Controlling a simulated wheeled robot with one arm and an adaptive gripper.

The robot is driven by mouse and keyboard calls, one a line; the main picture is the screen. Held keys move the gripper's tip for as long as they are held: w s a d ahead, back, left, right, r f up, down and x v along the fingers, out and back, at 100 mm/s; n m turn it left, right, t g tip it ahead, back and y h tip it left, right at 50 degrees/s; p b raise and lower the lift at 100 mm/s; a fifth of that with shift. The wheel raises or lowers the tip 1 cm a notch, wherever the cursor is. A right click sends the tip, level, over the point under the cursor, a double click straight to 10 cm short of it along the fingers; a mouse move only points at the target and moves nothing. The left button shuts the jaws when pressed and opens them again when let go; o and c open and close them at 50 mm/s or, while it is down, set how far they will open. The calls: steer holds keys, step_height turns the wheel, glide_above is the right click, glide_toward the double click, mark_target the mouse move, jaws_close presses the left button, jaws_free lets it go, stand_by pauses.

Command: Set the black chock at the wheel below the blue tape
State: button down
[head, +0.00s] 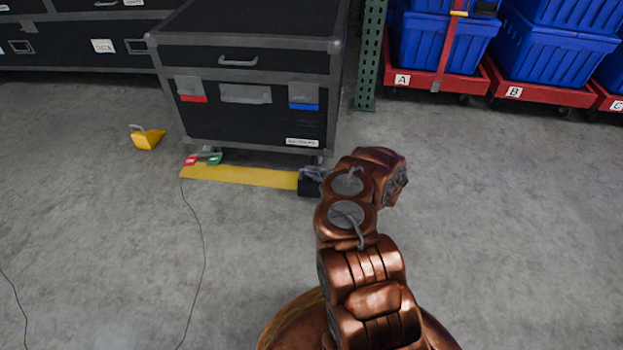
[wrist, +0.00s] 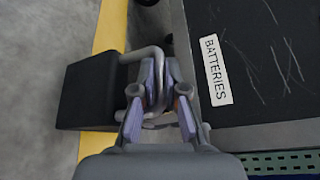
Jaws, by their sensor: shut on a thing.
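The black chock (head: 309,187) is at the right end of the yellow floor strip, near the front right wheel (head: 317,160) of the black case. In the wrist view the black chock (wrist: 86,92) lies over the yellow strip, its grey loop handle (wrist: 150,55) toward the case. My gripper (head: 316,173) is shut on that handle; its fingers also show in the wrist view (wrist: 160,88). The blue tape (head: 304,106) is on the case front at the right, above this wheel. I cannot tell whether the chock touches the wheel or the floor.
The black case (head: 250,125) has red tape (head: 193,98) at its left. A red and green item (head: 205,158) lies by its left wheel. A yellow chock (head: 148,138) stands farther left. Blue totes (head: 440,45) on red dollies and a green post (head: 369,60) are right.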

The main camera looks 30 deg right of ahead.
mark_target(312, 180)
steer(key=shift+w+d, duration=0.1)
steer(key=shift+w, duration=0.2)
steer(key=shift+f+b, duration=1.05)
steer(key=shift+f, duration=0.6)
steer(key=c, duration=1.2)
jaws_free()
steer(key=shift+f, duration=0.1)
steer(key=shift+s, duration=0.15)
